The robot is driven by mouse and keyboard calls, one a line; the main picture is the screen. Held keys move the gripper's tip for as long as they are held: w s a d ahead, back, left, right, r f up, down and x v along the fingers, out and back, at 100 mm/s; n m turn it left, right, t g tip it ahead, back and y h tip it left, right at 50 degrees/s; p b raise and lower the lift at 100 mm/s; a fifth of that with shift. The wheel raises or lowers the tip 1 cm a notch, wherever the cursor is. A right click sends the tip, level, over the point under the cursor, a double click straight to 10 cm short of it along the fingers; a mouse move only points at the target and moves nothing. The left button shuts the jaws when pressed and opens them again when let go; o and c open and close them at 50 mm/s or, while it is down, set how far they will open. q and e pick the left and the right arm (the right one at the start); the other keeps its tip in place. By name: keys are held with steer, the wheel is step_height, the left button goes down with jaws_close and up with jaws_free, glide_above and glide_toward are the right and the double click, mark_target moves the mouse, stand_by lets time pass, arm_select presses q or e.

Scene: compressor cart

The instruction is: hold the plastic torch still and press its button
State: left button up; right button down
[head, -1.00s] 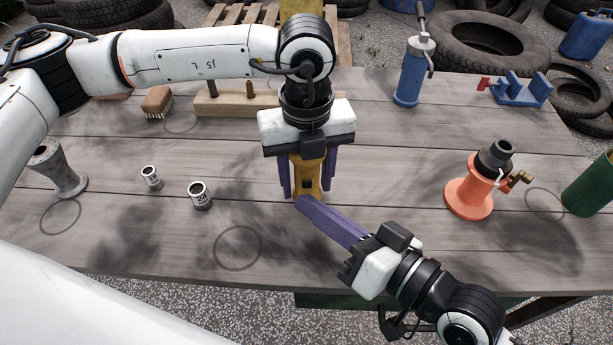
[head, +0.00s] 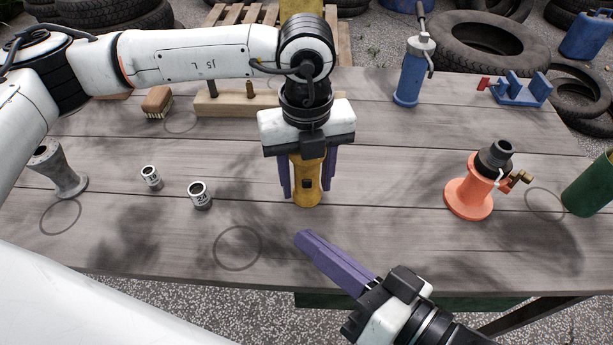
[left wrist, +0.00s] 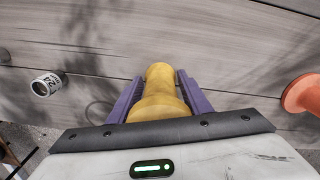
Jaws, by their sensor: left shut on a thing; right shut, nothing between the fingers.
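The yellow plastic torch (head: 308,190) stands on the table below my left wrist, with a small dark button (head: 307,183) on the side facing me. My left gripper (head: 307,185) is shut on the torch, one purple finger on each side. In the left wrist view the torch (left wrist: 161,90) shows between the two purple fingers. My right gripper (head: 300,236) is shut and empty, with its purple fingers together. Its tips are in front of the torch, apart from it.
An orange-based stand (head: 468,197) with a brass fitting and a green cylinder (head: 590,187) are at the right. A blue pump-like tool (head: 411,75) stands behind. The table between is clear.

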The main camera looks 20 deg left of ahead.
arm_select(q)
steer(key=o, duration=1.3)
step_height(320, 180, up, 12)
steer(key=shift+r, duration=0.15)
